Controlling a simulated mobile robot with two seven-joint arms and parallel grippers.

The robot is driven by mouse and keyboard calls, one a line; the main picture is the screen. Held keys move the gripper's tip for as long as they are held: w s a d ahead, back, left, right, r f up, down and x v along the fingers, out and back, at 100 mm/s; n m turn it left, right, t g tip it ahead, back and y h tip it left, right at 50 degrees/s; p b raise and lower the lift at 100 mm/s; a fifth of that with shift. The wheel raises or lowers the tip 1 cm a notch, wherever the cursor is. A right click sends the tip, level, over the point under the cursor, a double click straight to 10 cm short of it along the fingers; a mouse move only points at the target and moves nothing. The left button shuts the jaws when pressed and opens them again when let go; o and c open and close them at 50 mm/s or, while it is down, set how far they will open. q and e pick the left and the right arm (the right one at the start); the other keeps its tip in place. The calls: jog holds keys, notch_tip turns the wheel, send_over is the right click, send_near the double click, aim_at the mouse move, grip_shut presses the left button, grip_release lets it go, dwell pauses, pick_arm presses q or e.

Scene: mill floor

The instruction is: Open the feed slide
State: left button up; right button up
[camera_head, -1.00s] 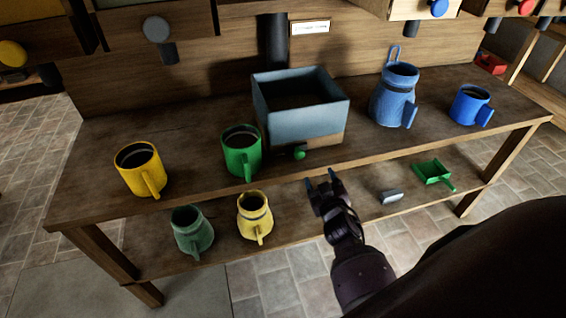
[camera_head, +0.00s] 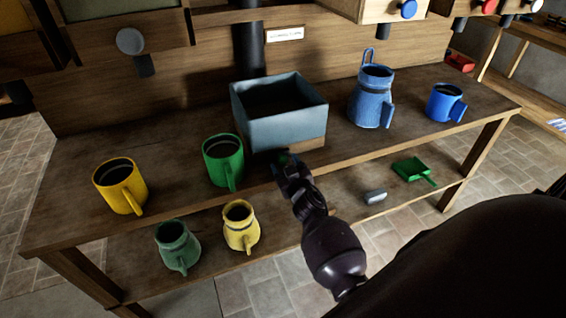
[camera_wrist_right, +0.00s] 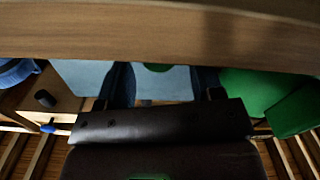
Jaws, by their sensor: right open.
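A blue-grey open-topped box (camera_head: 285,128) on a wooden base stands in the middle of the tabletop. The green knob at the front of its base is mostly hidden behind my right gripper (camera_head: 287,160) in the head view. In the wrist view the green knob (camera_wrist_right: 157,67) shows between the two fingers of my right gripper (camera_wrist_right: 162,85), its upper part cut off by a wooden edge. The fingers stand apart, one on each side of the knob; I cannot tell whether they touch it. No separate slide plate can be made out. My left gripper is not in view.
A green mug (camera_head: 222,160) stands close left of the box, and a yellow mug (camera_head: 121,187) farther left. A blue jug (camera_head: 371,100) and a blue mug (camera_head: 445,102) stand to the right. Jugs and a green scoop (camera_head: 412,169) are on the lower shelf (camera_head: 340,213).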

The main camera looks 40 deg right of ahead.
jog(key=shift+x, duration=0.85)
